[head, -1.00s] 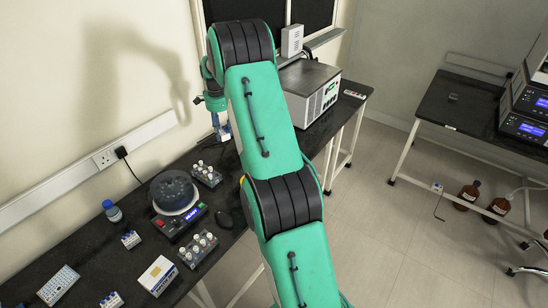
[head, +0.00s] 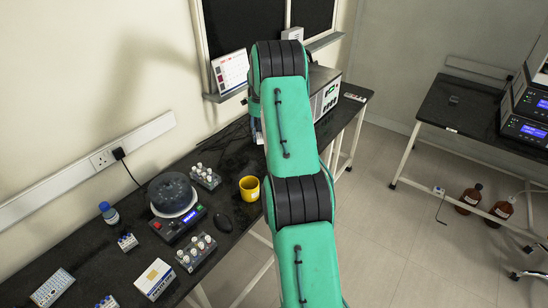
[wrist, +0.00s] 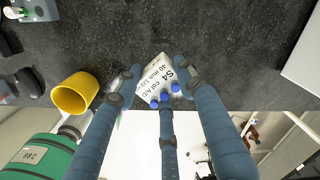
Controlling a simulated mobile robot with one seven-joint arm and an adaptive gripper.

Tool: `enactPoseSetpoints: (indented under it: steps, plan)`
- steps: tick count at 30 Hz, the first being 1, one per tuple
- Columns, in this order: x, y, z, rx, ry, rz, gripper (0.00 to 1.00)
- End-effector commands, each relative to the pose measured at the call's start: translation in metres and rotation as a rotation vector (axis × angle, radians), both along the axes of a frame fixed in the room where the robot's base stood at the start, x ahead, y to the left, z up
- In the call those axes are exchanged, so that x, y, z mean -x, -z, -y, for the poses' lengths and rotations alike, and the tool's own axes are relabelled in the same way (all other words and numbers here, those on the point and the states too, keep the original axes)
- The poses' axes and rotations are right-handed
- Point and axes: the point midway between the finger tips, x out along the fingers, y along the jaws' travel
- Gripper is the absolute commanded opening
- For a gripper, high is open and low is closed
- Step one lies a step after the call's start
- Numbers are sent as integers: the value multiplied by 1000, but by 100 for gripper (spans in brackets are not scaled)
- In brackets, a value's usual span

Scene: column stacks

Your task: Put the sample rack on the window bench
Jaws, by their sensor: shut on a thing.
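A sample rack (wrist: 157,79) with a white label and blue caps sits between the fingers of my gripper (wrist: 155,88) in the wrist view. My gripper is shut on it. In the head view my arm hides the gripper and most or all of the rack. The same long black bench (head: 228,170) runs along the left wall and below the dark window (head: 245,20).
A yellow mug (head: 250,188) stands near the bench's front edge; it also shows in the wrist view (wrist: 75,92). Racks with white-capped vials (head: 196,252), a mouse (head: 223,222) and a round dark device (head: 173,193) are nearby. A boxy instrument (head: 325,92) stands farther back. Another bench (head: 455,105) is right.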

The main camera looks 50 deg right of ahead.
Motion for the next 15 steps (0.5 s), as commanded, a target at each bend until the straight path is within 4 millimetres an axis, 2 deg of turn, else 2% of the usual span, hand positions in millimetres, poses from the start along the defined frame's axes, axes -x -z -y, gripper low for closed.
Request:
enactPoseSetpoints:
  steps: [3,6,15]
  plan:
    - [0,23,-1,-2,-1,-2,12]
    - [0,33,-1,-2,-1,-2,12]
    - [0,38,-1,-1,-1,-1,12]
